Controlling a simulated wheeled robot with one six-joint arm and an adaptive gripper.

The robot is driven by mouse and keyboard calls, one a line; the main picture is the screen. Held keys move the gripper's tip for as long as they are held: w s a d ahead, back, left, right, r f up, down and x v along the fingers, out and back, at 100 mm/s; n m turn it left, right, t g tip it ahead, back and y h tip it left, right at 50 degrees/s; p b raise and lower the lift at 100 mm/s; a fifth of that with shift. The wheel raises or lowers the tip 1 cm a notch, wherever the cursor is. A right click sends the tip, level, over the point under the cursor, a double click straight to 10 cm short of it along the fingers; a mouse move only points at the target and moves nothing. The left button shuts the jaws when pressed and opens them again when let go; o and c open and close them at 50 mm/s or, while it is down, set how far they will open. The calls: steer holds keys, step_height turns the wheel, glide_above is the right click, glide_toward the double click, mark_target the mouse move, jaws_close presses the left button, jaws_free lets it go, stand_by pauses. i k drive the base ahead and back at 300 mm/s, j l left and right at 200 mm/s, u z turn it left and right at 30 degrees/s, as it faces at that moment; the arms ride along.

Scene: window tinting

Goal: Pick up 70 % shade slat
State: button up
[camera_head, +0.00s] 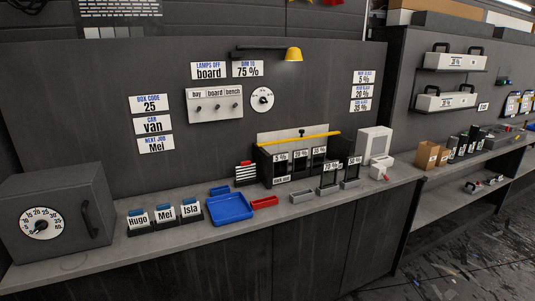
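A dark slat rack (265,170) stands on the bench right of centre, below a yellow bar. Several dark slats with white percent labels stand in and in front of it. The back labels look like 5 %, 20 % and 35 %. A slat in front (329,178) carries a small label that may read 70 %, but it is too small to be sure. Another slat (353,168) to its right has a label that may read 50 %. Both stand upright at small grey holders. My gripper is not in view.
A grey box with a dial (56,212) fills the left end. A white device (375,145) stands right of the rack. The bench's front strip is mostly clear.

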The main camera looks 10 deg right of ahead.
mark_target(329, 174)
steer(key=i+j+z, duration=0.3)
steer(key=j, duration=0.3)
steer(key=i+j+z, duration=0.15)
steer(key=j, duration=0.2)
steer(key=i+j+z, duration=0.15)
steer(key=j, duration=0.2)
